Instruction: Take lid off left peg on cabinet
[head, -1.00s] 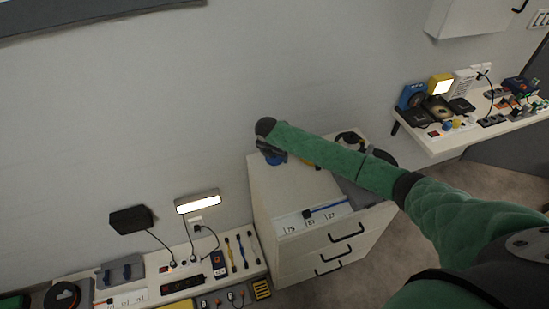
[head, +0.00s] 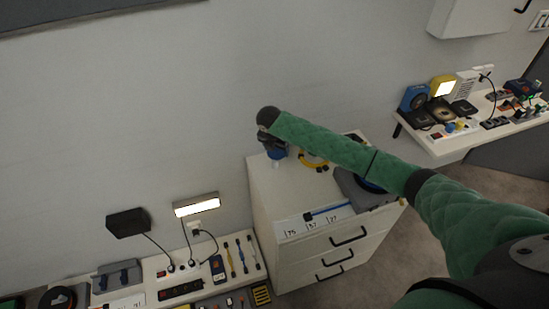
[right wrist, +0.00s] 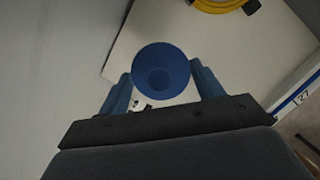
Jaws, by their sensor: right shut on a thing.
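My right gripper (head: 273,147) is over the back left corner of the white cabinet (head: 262,200), its arm reaching in from the right. In the right wrist view its two blue fingers (right wrist: 162,90) are shut on a round blue lid (right wrist: 160,62), which has a recessed centre. The lid's blue edge also shows below the gripper in the head view (head: 277,154). The peg is not visible; I cannot tell whether the lid is still around it. My left gripper is not in view.
A yellow coil (head: 313,162) lies on the cabinet top, also in the right wrist view (right wrist: 222,3). A numbered strip (head: 315,222) lines the front. The wall is close behind.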

